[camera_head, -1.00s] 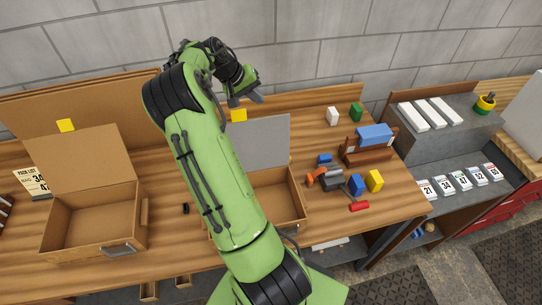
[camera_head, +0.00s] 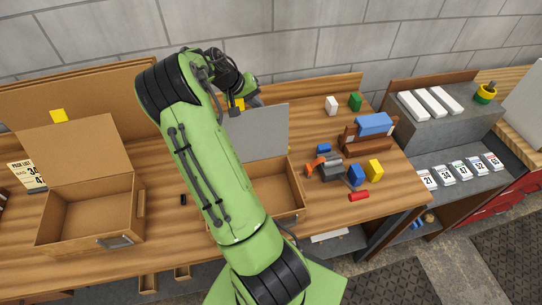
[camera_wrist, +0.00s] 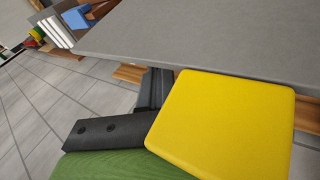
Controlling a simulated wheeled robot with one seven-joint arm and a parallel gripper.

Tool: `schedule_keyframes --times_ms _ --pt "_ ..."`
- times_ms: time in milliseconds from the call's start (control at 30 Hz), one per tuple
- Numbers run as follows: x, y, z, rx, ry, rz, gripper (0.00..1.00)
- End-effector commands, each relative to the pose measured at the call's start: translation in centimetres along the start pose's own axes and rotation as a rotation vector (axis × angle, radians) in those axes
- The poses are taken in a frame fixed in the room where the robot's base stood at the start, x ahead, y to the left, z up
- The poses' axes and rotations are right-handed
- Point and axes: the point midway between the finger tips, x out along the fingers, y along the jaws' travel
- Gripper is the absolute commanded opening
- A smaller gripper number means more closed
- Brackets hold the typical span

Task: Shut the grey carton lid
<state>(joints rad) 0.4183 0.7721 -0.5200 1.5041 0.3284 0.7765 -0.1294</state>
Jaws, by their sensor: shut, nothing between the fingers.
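The grey lid (camera_head: 262,132) stands raised at the back of an open brown carton (camera_head: 291,190) right of my arm. A yellow tab (camera_head: 239,104) is at the lid's top edge, partly hidden by my arm. My gripper (camera_head: 256,101) is shut and empty at the lid's top edge, beside the tab. In the wrist view the grey lid (camera_wrist: 205,42) crosses the top, and the yellow tab (camera_wrist: 225,122) covers part of my gripper (camera_wrist: 153,92). Whether the fingers touch the lid or tab I cannot tell. My arm hides the carton's left part.
Another open brown carton (camera_head: 62,225) with a raised brown lid stands at left. Right of the grey-lidded carton lie a hammer (camera_head: 318,163), blue block (camera_head: 356,175), yellow block (camera_head: 375,170) and red cylinder (camera_head: 359,196). A stone wall is behind the bench.

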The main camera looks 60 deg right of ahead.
Motion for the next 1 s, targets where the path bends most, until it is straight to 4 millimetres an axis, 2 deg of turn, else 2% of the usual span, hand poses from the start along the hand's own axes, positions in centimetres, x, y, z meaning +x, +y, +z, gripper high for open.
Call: schedule_keyframes --times_ms 733,1000 --pt "-1.1 0.7 5.9 0.001 0.000 -0.002 0.00" --pt "-0.8 0.5 8.1 0.000 0.000 -0.002 0.00"
